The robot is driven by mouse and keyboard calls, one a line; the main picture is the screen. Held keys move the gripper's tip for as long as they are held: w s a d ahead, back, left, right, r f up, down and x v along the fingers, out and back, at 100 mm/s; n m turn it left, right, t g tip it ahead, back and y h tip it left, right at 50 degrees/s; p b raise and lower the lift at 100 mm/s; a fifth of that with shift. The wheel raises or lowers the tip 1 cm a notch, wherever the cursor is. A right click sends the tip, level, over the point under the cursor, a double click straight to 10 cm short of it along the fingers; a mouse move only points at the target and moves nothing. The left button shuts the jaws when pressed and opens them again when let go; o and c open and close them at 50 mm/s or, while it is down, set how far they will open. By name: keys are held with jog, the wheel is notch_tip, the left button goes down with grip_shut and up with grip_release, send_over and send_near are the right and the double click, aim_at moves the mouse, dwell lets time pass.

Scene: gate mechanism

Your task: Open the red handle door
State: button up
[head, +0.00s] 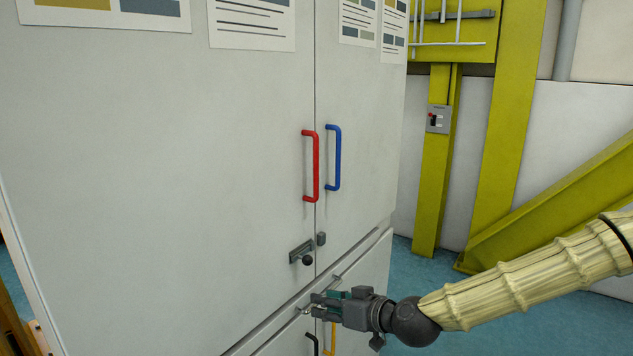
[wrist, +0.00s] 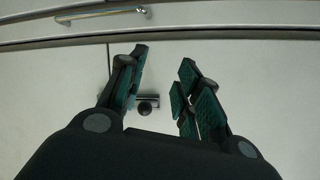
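The red handle (head: 316,166) is a vertical bar on the left door (head: 200,160) of a pale cabinet. That door looks closed. Below the handle, near the seam, is a metal latch (head: 299,248) with a round black knob (head: 307,260). My gripper (head: 316,301) is lower, in front of the cabinet just below the latch. In the wrist view my gripper (wrist: 163,60) is open and empty, its teal-padded fingers apart. The latch's black knob (wrist: 148,106) shows in the gap between them; I cannot tell the depth. The red handle is outside the wrist view.
A blue handle (head: 333,158) is on the right door, close to the red one. A silver bar handle (wrist: 100,14) is on a panel below the doors. Lower down are black (head: 313,343) and yellow (head: 332,339) handles. A yellow-green frame (head: 500,120) stands at the right.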

jog(key=w+d+r+n+t+y+p, duration=0.1)
jog(key=w+d+r+t+p, duration=0.1)
jog(key=r, duration=1.2)
jog(key=w+d+r+n+t+y+p, duration=0.1)
jog(key=w+d+r+n+t, duration=0.15)
jog(key=r, duration=1.15)
jog(key=p, duration=0.5)
send_over(316, 195)
jog(key=shift+w+m+g, duration=0.35)
grip_shut()
